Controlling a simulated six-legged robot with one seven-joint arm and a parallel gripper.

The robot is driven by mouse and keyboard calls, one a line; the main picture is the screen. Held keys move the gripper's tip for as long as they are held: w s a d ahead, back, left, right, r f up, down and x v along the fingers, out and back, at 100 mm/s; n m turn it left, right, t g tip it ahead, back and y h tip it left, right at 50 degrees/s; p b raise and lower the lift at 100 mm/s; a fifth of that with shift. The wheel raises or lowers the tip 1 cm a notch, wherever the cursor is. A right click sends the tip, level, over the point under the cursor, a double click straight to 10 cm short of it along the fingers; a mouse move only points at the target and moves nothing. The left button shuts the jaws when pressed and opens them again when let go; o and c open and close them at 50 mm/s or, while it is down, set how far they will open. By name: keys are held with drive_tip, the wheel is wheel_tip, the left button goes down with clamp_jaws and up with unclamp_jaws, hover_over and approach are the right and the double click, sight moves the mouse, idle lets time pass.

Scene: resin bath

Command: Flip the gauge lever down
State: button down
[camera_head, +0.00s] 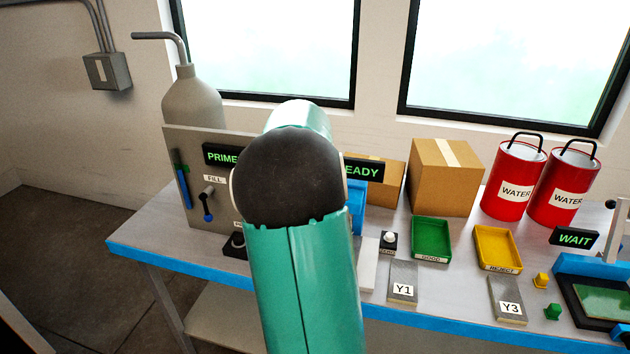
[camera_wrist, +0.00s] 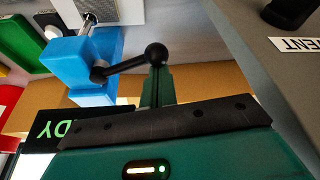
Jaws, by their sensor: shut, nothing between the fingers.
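The gauge is a blue block (camera_wrist: 82,60) with a metal rod (camera_wrist: 88,20) reaching to a grey piece. Its black lever (camera_wrist: 128,64) runs from a pivot on the block to a round ball knob (camera_wrist: 156,54). The wrist picture is upside down. My gripper (camera_wrist: 158,82) is shut and empty, its green fingers just behind or against the knob; I cannot tell whether they touch. In the head view my arm covers the gripper and lever; only a blue edge of the gauge (camera_head: 358,207) shows.
Left is a panel (camera_head: 180,150) with a FILL lever (camera_head: 207,203). A green GOOD tray (camera_head: 432,238), yellow REJECT tray (camera_head: 497,249), and blocks Y1 (camera_head: 402,280) and Y3 (camera_head: 508,300) lie to the right. Behind stand a cardboard box (camera_head: 443,180) and red WATER cans (camera_head: 512,178).

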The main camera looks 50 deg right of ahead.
drive_tip(key=s+a+n, duration=0.1)
drive_tip(key=n, duration=0.1)
drive_tip(key=shift+s+a+n+t+y, duration=0.2)
drive_tip(key=shift+n+t+y, duration=0.1)
drive_tip(key=shift+n+t, duration=0.1)
drive_tip(key=s+n, duration=0.1)
drive_tip(key=s+a+n+y, duration=0.1)
drive_tip(key=n, duration=0.1)
drive_tip(key=shift+s+a, duration=0.25)
drive_tip(key=shift+a, duration=0.05)
drive_tip(key=shift+s, duration=0.1)
